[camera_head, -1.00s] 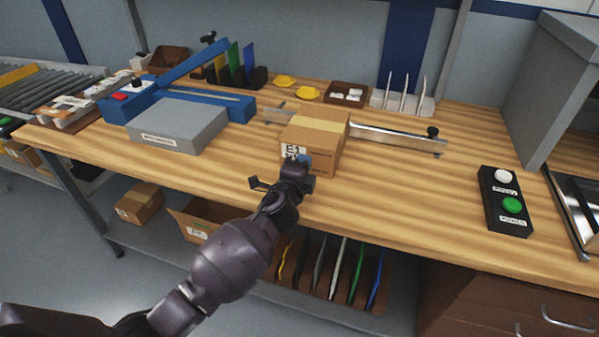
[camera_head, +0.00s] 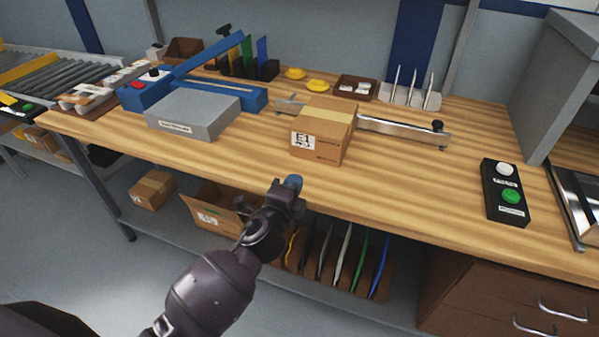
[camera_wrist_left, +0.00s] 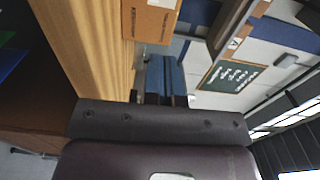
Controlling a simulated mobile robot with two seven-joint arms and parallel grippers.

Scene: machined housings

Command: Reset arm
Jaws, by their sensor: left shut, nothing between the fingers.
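My left gripper (camera_head: 291,184) is in front of the workbench's front edge in the head view. It is shut and empty, with blue fingertips together; the blue fingers also show in the left wrist view (camera_wrist_left: 163,75). A taped cardboard box (camera_head: 318,147) with a white label reading E1 sits on the bench beyond the gripper, apart from it. The box also shows at the top of the left wrist view (camera_wrist_left: 150,22). My right gripper is in neither view.
The wooden bench top (camera_head: 420,195) is clear in front of the box. A metal rail (camera_head: 405,130) lies behind the box. A grey block (camera_head: 190,114) and blue sealer (camera_head: 150,92) stand left, a black button box (camera_head: 505,190) right. An open carton (camera_head: 212,205) and colored folders (camera_head: 340,255) sit underneath.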

